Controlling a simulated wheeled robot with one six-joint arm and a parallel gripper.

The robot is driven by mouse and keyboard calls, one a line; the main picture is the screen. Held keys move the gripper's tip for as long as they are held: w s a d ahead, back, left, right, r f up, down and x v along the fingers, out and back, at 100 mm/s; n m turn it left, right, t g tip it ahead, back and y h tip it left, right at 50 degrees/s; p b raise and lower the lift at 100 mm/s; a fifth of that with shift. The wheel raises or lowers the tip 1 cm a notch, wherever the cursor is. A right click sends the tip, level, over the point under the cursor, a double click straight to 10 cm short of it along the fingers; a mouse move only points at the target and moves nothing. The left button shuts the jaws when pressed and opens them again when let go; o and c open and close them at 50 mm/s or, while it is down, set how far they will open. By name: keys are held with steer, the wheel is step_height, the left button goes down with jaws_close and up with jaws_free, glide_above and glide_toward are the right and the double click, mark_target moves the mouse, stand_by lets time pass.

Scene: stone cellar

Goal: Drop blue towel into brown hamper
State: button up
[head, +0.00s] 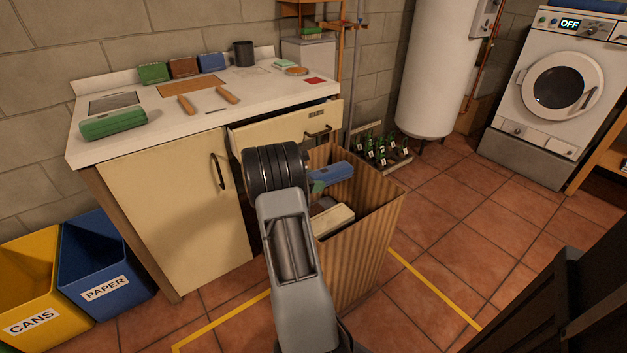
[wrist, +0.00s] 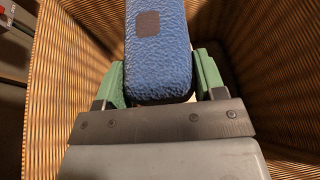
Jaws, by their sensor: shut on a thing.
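The blue towel (head: 333,172) is a rolled bundle with a dark square patch, seen close up in the wrist view (wrist: 165,45). My gripper (wrist: 160,78) is shut on it, with a green finger on each side. The brown hamper (head: 362,262) is a tall, ribbed, open-topped box on the floor in front of the counter. Its ribbed walls surround the towel in the wrist view (wrist: 265,50). The towel is at the hamper's mouth; its exact height against the rim is hard to tell. My arm hides part of the hamper's left side.
A cream object (head: 333,219) shows inside the hamper. A drawer (head: 283,128) stands partly open behind it. The counter (head: 150,122) holds a green roll (head: 113,122) and several small items. Paper (head: 103,262) and cans (head: 28,285) bins stand at left.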

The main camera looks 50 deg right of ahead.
steer(key=o, duration=1)
steer(key=p+v, duration=0.4)
steer(key=v, duration=1)
steer(key=shift+f, duration=0.1)
steer(key=s+a+r+m+t+y+p, duration=0.3)
steer(key=s+a+r+m+y+p, duration=0.1)
steer(key=a+r+p, duration=0.5)
steer(key=s+a+r+m+t+y+p, duration=0.3)
steer(key=a+r+p, duration=0.6)
steer(key=a+r, duration=0.3)
steer(key=s+a+r+m+t+y+p, duration=0.3)
steer(key=s+a+r+m+y+p, duration=0.2)
steer(key=a+r+p, duration=0.4)
step_height(320, 180, up, 6)
steer(key=s+a+m, duration=0.1)
steer(key=a, duration=0.1)
steer(key=shift+s+a+p, duration=0.15)
steer(key=shift+a+p, duration=0.15)
steer(key=shift+p, duration=0.1)
